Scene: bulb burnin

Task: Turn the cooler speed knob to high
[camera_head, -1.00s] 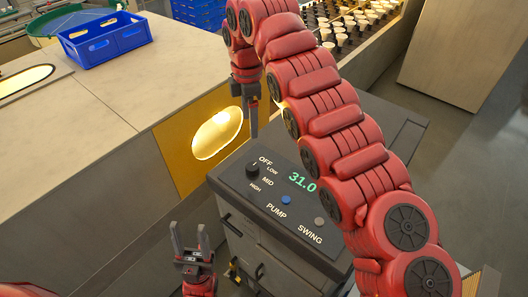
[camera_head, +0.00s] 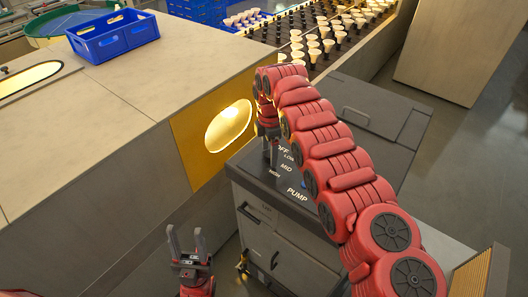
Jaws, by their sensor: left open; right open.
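The cooler (camera_head: 272,228) is a dark grey box with a control panel (camera_head: 262,183) on top. The panel's OFF, LOW, MID and PUMP labels show beside my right arm. The speed knob is hidden behind my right gripper, so its setting cannot be seen. My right gripper (camera_head: 269,160) points down over the knob's place on the panel; contact cannot be told. The display and SWING label are hidden by my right arm. My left gripper (camera_head: 187,243) is open and empty, pointing up in front of the cooler, apart from it.
A counter (camera_head: 130,100) with a glowing oval opening (camera_head: 229,126) in a yellow panel stands left of the cooler. A blue crate (camera_head: 113,36) sits on the counter. Several bulbs (camera_head: 328,45) stand in rows at the back. Grey floor lies open at the right.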

